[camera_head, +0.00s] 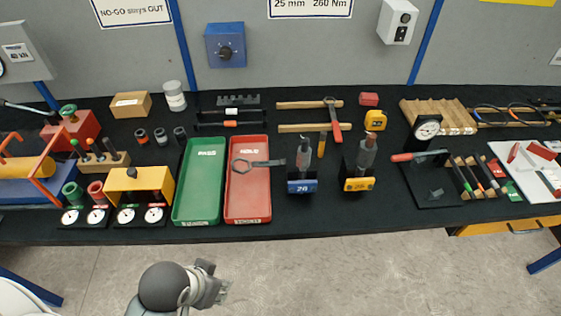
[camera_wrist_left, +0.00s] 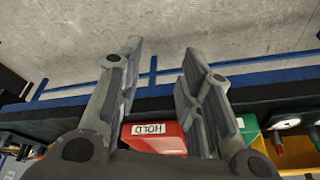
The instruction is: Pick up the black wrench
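A dark grey-black wrench (camera_head: 262,163) with a ring-shaped head lies across the red tray (camera_head: 248,208) in the head view. Its ring end is inside the tray on the left, and its handle reaches over the tray's right rim. My left gripper (camera_head: 222,288) is in front of the table, over the floor, well apart from the wrench. In the left wrist view my left gripper (camera_wrist_left: 158,75) has its fingers spread with nothing between them. The red tray's HOLD label (camera_wrist_left: 148,129) shows upside down there; the wrench cannot be made out. My right gripper is not in view.
A green tray (camera_head: 197,208) stands directly left of the red tray. Two upright tools on a blue block (camera_head: 301,187) and a yellow block (camera_head: 358,184) stand to the right. A yellow gauge box (camera_head: 153,183) is at the left.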

